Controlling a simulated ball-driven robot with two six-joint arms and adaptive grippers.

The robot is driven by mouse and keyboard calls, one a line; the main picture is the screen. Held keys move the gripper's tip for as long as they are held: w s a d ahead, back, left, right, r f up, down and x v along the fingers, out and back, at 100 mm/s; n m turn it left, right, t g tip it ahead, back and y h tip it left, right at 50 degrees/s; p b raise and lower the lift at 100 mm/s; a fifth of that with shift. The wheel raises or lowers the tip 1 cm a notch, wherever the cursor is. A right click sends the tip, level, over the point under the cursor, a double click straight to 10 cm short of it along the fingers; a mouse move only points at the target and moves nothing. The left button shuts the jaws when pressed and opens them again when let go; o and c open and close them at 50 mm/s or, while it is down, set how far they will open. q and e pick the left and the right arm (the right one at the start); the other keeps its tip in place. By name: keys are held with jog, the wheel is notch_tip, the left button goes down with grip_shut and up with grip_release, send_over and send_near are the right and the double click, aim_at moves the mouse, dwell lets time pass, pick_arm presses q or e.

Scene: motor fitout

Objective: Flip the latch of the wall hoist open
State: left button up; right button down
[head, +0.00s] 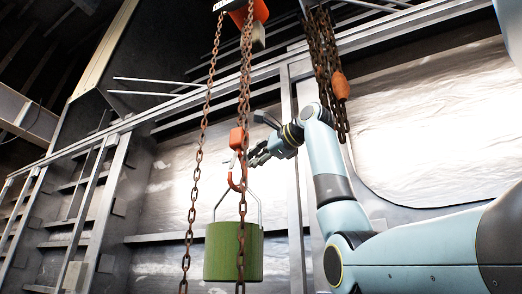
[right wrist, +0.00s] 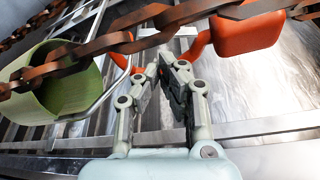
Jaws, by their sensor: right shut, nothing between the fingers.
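The wall hoist's orange hook block (head: 237,138) hangs on a rusty chain, with the orange hook (head: 237,184) below it. A small grey piece, likely the latch (head: 231,158), shows by the hook's mouth. In the right wrist view the block (right wrist: 248,32) is at upper right, and a chain crosses in front of the hook (right wrist: 199,46). My right gripper (head: 253,160) is shut and empty, just right of the hook. Its fingertips (right wrist: 166,57) point at the hook opening; I cannot tell whether they touch the latch. My left gripper is out of view.
A green bucket (head: 222,252) hangs by its wire handle (head: 259,205) under the hook. Loose chains (head: 194,185) hang in front. A chain bundle with an orange piece (head: 340,86) hangs above my right arm. A metal-framed wall stands behind.

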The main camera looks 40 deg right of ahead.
aim_at(243, 167)
jog(key=w+p, duration=0.1)
jog(key=w, duration=0.3)
jog(key=shift+a+f+p, duration=0.1)
jog(key=shift+a+p, duration=0.05)
jog(key=shift+p, duration=0.2)
jog(key=shift+w+f, duration=0.1)
jog(key=shift+w, duration=0.25)
jog(key=shift+f, duration=0.1)
